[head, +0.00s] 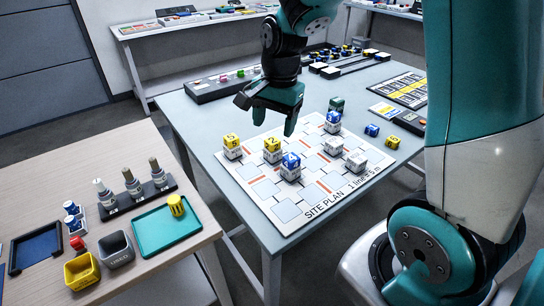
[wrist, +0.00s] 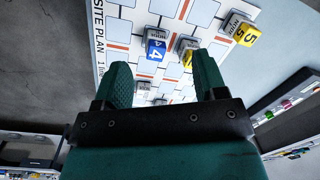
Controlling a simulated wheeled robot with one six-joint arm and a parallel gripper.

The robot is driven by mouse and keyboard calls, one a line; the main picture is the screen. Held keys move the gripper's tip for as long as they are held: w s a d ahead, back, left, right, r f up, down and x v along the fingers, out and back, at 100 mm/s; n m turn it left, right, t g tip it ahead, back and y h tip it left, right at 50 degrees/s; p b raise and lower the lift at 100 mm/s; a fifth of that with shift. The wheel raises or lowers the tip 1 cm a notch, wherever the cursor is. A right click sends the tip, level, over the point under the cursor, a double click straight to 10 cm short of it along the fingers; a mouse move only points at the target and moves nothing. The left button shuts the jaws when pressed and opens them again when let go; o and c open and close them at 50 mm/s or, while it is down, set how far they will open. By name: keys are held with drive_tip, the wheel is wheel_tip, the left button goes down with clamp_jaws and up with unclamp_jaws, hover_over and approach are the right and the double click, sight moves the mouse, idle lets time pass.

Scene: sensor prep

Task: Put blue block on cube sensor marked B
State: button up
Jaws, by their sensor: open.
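My gripper (head: 278,117) is open and empty above the site plan mat, fingers pointing down. In the wrist view its fingers (wrist: 163,84) stand apart. A blue block (head: 291,160) marked 4 sits on a light grey cube sensor (head: 290,174) near the front of the mat; it also shows in the wrist view (wrist: 156,50). Another blue block (head: 333,117) sits on a cube at the mat's far right. A loose blue block (head: 371,130) lies right of the mat. Two bare cube sensors (head: 355,161) (head: 333,146) stand at the mat's right. I cannot read a B on any cube.
Yellow blocks on cubes (head: 232,141) (head: 272,145) stand at the mat's left. A separate table at left holds a teal tray (head: 160,232) and bins (head: 82,270).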

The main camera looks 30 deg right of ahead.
drive_tip(key=s+a+r+n+y, duration=0.1)
drive_tip(key=s+a+r+n, duration=0.2)
drive_tip(key=s+a+n, duration=0.5)
drive_tip(key=s+a+r+n+y, duration=0.2)
drive_tip(key=s+a+r+n, duration=0.2)
drive_tip(key=s+a+n, duration=0.4)
drive_tip(key=s+n, duration=0.3)
drive_tip(key=shift+s+r+n, duration=0.2)
drive_tip(key=shift+s+n, duration=0.1)
drive_tip(key=shift+d, duration=0.1)
